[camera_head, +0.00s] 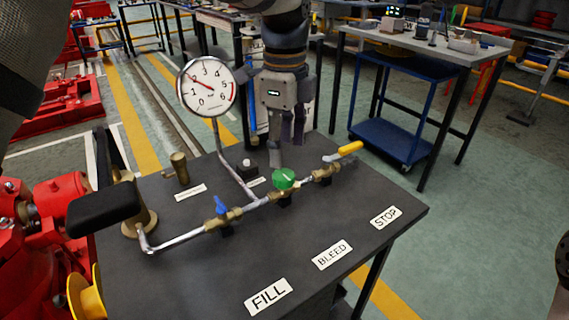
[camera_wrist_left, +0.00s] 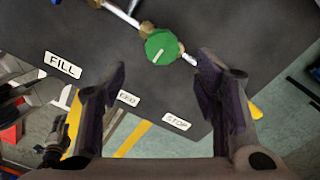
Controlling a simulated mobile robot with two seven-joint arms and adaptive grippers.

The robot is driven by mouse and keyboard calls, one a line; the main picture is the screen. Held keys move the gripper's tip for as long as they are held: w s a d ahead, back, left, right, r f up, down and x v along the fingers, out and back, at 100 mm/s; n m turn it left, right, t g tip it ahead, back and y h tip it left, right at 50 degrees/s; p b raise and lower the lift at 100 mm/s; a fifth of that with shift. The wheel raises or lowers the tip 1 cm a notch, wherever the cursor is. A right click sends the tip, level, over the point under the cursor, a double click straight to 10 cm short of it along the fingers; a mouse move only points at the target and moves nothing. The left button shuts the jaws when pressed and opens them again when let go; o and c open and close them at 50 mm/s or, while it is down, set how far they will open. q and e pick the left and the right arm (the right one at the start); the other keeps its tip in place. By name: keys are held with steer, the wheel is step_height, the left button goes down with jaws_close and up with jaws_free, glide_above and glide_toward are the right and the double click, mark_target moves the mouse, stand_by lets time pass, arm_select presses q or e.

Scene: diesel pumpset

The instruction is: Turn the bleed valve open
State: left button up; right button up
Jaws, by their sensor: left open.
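The bleed valve (camera_head: 284,178) has a round green knob with a pale mark and sits on the pipe in line with the BLEED label (camera_head: 332,254). It also shows in the left wrist view as a green faceted knob (camera_wrist_left: 161,46). My left gripper (camera_head: 286,152) points down just behind and above the knob, with a small gap between them. In the left wrist view its fingers (camera_wrist_left: 160,72) are spread apart and empty, and the knob lies beyond the tips, roughly midway between them.
A blue-handled valve (camera_head: 221,207) is left of the knob and a yellow-handled valve (camera_head: 344,152) is right of it. A pressure gauge (camera_head: 207,86) stands on a stem close to my left gripper. The dark bench top (camera_head: 300,225) is clear in front.

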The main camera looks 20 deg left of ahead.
mark_target(285, 175)
arm_select(q)
step_height(285, 175, down, 6)
steer(key=shift+w+f, duration=0.15)
steer(key=c, duration=1.2)
steer(key=shift+o, duration=0.3)
arm_select(e)
steer(key=shift+w, duration=0.15)
